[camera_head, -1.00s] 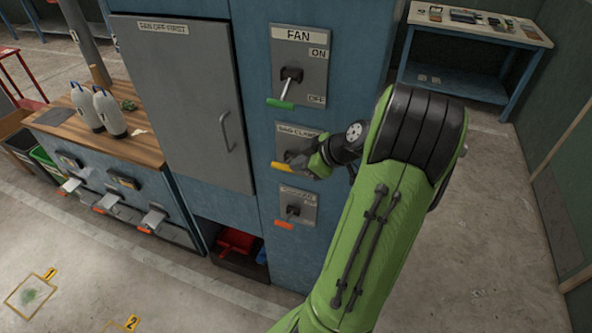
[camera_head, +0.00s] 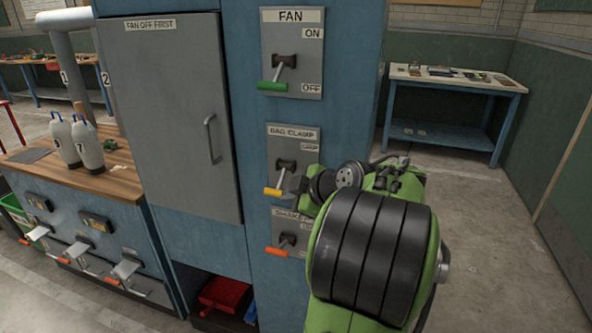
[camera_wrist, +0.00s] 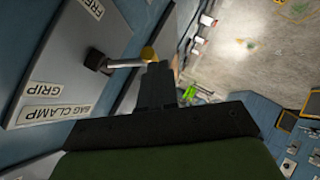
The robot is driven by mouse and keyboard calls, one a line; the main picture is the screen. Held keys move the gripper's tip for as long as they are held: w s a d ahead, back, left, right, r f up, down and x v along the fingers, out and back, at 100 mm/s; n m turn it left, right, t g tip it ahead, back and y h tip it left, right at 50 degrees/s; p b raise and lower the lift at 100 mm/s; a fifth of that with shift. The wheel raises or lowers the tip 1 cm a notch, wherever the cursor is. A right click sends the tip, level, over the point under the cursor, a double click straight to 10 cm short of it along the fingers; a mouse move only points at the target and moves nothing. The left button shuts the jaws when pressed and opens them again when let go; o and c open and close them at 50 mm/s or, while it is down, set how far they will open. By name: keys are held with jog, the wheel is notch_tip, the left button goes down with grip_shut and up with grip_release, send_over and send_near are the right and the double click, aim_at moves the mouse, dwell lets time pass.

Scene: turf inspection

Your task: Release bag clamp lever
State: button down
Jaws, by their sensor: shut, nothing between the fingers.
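The bag clamp lever (camera_head: 273,191) has a yellow grip and hangs down-left from its dark pivot on a grey plate labelled BAG CLAMP and GRIP. In the wrist view the yellow grip end (camera_wrist: 148,53) is just beyond my closed fingertips (camera_wrist: 155,72), with its metal rod running left to the pivot. The FREE label (camera_wrist: 93,8) lies past the pivot from the GRIP label (camera_wrist: 44,90). My gripper (camera_head: 298,185) is shut and empty, close to the lever's right side. I cannot tell whether they touch. My arm hides the plate's lower right.
The fan lever (camera_head: 273,85), green-gripped, hangs down toward OFF above. An orange-gripped lever (camera_head: 276,252) is below, its plate partly hidden by my arm. A closed grey door (camera_head: 175,110) labelled FAN OFF FIRST is at left. The floor at right is clear before a blue bench (camera_head: 448,98).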

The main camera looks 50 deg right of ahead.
jog(key=shift+d+f+b, duration=0.1)
jog(key=shift+f+b, duration=0.4)
dwell(0.3)
